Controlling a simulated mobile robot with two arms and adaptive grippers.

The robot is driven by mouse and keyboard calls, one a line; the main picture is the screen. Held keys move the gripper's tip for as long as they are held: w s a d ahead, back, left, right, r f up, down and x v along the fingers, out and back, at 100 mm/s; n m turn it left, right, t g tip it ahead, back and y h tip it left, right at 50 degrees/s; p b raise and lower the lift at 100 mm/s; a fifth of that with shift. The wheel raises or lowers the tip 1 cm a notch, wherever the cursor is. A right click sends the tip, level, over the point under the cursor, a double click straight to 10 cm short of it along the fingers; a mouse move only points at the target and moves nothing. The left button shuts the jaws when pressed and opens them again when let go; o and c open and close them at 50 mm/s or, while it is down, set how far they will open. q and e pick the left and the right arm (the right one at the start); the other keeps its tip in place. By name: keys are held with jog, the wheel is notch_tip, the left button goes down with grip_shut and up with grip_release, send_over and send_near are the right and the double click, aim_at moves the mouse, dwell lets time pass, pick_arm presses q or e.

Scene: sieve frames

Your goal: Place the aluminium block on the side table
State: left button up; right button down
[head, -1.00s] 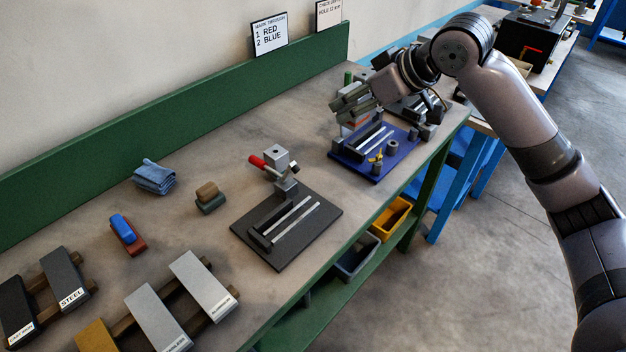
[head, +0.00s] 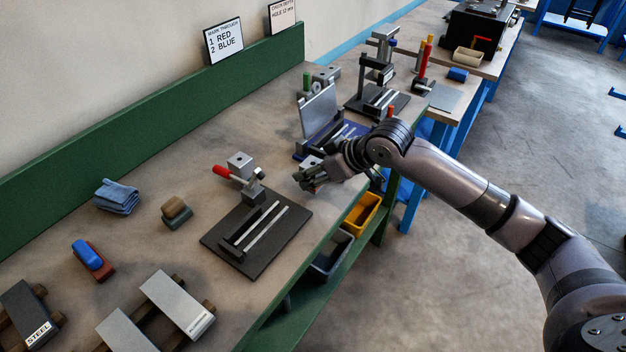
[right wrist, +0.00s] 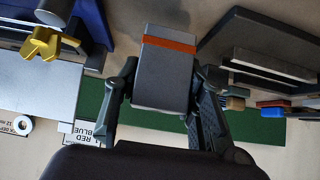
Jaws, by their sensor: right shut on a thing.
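My right gripper (head: 313,178) is over the bench between the blue fixture and the black fixture. In the right wrist view my right gripper (right wrist: 165,85) is shut on a grey block (right wrist: 163,78) with an orange-red stripe across it, its fingers on both sides. I take this for the aluminium block; no label shows on it. In the head view the gripper largely hides it. The side table (head: 447,117), as I take it, is a wood-topped table with blue legs beyond the bench's far end. My left gripper is out of view.
The blue fixture (head: 302,150) stands behind the gripper with a silver plate (head: 318,112) upright. The black fixture (head: 262,262) with a red-handled clamp (head: 223,171) is nearer. A grey mat (head: 443,97) and a blue item (head: 458,74) lie on the wood-topped table.

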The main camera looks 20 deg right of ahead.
jog(key=shift+f, duration=1.45)
jog(key=c, duration=1)
grip_release()
jog(key=shift+f, duration=0.15)
jog(key=shift+c, duration=0.2)
jog(key=v, duration=1.2)
jog(key=shift+b, duration=0.35)
